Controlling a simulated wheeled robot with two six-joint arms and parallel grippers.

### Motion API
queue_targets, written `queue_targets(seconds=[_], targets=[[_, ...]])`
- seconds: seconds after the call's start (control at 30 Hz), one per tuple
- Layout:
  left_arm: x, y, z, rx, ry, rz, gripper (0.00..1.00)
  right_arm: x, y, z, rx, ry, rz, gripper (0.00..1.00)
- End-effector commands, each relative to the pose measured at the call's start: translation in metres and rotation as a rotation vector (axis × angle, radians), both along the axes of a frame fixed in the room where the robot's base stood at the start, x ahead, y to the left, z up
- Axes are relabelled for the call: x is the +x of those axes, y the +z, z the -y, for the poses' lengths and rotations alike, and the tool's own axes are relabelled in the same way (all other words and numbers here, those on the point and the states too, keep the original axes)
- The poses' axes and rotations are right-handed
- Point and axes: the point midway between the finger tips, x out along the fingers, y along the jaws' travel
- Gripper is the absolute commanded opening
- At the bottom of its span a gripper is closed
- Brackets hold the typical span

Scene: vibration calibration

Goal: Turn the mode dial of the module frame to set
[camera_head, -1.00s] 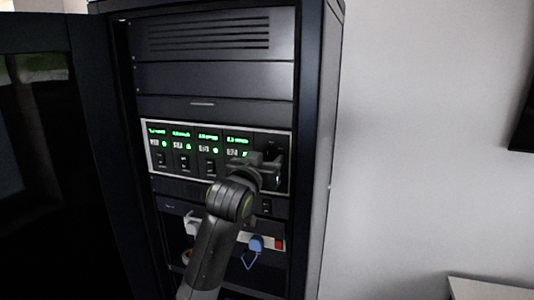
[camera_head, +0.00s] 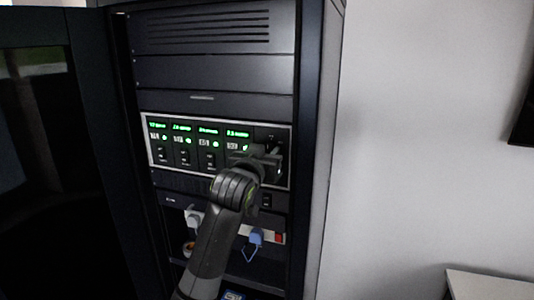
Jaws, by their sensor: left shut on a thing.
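The module frame (camera_head: 146,141) is a light-rimmed panel across the dark rack, with several modules that show green lit displays. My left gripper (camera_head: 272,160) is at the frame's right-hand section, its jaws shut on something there. The mode dial itself is hidden behind the gripper, so I cannot see its setting; the hold appears to be on the dial. A small dark knob-like part (camera_head: 272,139) shows just above the gripper. My right gripper is not in view.
The rack's open door (camera_head: 50,160) stands at the left. Below the frame, a shelf holds a power strip with a blue plug (camera_head: 256,237), a white plug (camera_head: 194,217) and a red switch (camera_head: 279,238).

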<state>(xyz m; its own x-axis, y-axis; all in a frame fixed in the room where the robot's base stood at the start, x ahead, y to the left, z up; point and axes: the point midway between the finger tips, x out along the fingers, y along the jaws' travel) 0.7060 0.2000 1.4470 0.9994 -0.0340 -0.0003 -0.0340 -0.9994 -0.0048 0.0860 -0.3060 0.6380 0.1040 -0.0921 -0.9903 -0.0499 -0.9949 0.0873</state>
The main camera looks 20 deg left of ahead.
Motion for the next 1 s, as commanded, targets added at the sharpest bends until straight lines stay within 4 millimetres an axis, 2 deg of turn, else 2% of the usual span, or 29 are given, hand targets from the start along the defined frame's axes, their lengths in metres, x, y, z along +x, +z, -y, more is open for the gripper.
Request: queue_targets(seconds=[0.37, 1.0], targets=[[0.0001, 0.0002, -0.0008, 0.157, 0.000, 0.005, 0.04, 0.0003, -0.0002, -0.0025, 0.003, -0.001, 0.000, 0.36], [0.0002, 0.0014, -0.0031, 0.738, 0.000, 0.025, 0.04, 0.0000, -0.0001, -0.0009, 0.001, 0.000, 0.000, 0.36]])
